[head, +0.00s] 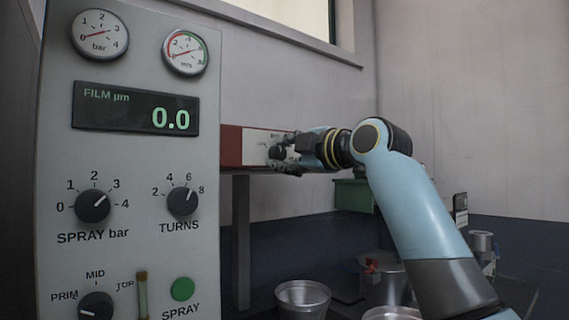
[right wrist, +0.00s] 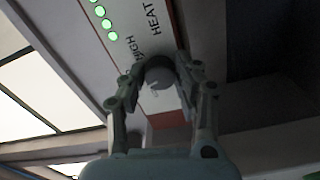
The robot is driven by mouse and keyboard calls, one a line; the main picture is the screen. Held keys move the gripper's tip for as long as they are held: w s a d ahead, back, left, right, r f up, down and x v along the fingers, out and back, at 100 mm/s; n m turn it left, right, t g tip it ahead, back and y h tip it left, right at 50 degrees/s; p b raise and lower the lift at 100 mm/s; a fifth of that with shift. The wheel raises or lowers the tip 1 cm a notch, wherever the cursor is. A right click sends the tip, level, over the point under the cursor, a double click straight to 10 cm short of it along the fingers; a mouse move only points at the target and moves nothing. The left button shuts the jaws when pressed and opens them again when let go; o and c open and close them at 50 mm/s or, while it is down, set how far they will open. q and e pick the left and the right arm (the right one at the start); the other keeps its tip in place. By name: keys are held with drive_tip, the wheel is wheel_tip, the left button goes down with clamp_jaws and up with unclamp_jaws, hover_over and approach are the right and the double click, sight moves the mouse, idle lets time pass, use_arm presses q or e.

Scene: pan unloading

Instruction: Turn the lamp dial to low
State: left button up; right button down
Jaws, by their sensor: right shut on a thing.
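The lamp dial (right wrist: 159,76) is a round dark knob on a white panel face marked HEAT and HIGH in the right wrist view. In the head view the dial (head: 276,152) is small and partly covered by my fingers. My right gripper (head: 287,153) reaches it from the right and is shut on it. In the right wrist view the fingers of my right gripper (right wrist: 160,68) stand on both sides of the knob. The dial's pointer setting is not clear to me, and a low mark is not readable. My left gripper is not in view.
A grey control panel (head: 140,225) with gauges, a film display reading 0.0, several knobs and a green SPRAY button (head: 182,289) stands at the left. The red and white lamp box (head: 232,147) is behind it. Metal pots (head: 303,299) and a green box (head: 353,195) sit below my right arm.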

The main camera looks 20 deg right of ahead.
drive_tip(key=n+b, duration=0.1)
drive_tip(key=n, duration=0.1)
drive_tip(key=n+b, duration=0.1)
drive_tip(key=n, duration=0.1)
drive_tip(key=shift+f+n, duration=0.2)
drive_tip(key=shift+n, duration=0.1)
drive_tip(key=n+b, duration=0.1)
drive_tip(key=n, duration=0.3)
drive_tip(key=shift+b, duration=0.3)
drive_tip(key=shift+n, duration=0.3)
drive_tip(key=c, duration=0.9)
unclamp_jaws()
drive_tip(key=shift+r, duration=0.15)
drive_tip(key=shift+c, duration=0.2)
drive_tip(key=v, duration=1.2)
